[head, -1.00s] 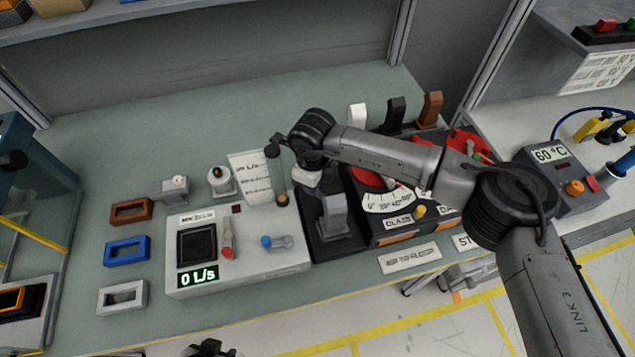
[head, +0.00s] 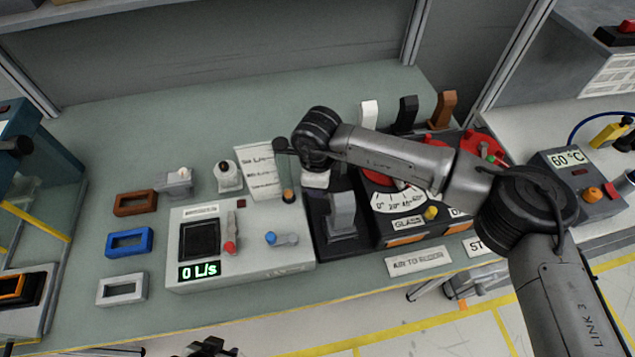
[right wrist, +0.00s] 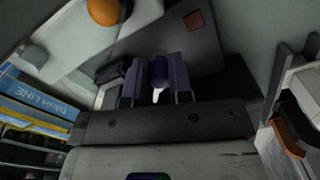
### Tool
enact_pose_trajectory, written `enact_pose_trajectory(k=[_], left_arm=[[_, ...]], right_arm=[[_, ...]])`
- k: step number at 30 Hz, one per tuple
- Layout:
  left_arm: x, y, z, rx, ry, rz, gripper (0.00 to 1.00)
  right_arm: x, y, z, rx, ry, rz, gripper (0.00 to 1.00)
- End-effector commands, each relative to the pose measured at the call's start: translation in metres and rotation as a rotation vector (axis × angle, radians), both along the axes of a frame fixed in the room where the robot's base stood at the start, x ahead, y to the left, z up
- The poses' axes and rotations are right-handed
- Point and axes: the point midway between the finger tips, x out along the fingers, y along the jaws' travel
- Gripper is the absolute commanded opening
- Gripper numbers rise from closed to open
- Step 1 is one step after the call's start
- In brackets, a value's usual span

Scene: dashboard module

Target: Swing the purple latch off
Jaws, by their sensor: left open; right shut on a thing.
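In the right wrist view, the purple latch (right wrist: 160,72) is a small dark purple upright piece with a pale tip below it. My right gripper (right wrist: 158,84) has one finger on each side of it and is shut on it. In the head view my right wrist hangs over the dark base at the middle of the bench, and its own links hide the latch and the fingertips. My left gripper (head: 208,347) shows only as a dark shape at the bottom edge of the head view, open and far from the latch.
A grey block (head: 341,212) stands close beside my right wrist. A white panel (head: 240,262) reading 0 L/s lies left of it, with a gauge box (head: 400,203) on its right. An orange knob (head: 288,195) is close by. The bench's back left is free.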

Motion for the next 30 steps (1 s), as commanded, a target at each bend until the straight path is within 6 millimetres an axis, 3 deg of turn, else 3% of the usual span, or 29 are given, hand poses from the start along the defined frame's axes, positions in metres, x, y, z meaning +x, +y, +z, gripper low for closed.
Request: enact_pose_trajectory(k=[6,7,15,23,30], left_arm=[[0.0,0.0,0.0,-0.001,0.0,0.001,0.46],[0.0,0.0,0.0,-0.001,0.0,0.001,0.46],[0.0,0.002,0.0,0.005,0.0,-0.004,0.46],[0.0,0.004,0.0,0.012,0.0,-0.009,0.46],[0.0,0.003,0.004,0.012,0.0,-0.008,0.46]], right_arm=[[0.0,0.0,0.001,0.002,0.0,-0.001,0.0],[0.0,0.0,0.001,0.002,0.0,-0.001,0.22],[0.0,0.0,0.0,0.001,0.0,-0.001,0.46],[0.0,0.0,0.002,0.001,-0.001,-0.001,0.46],[0.001,0.0,0.034,0.002,-0.004,-0.001,0.46]])
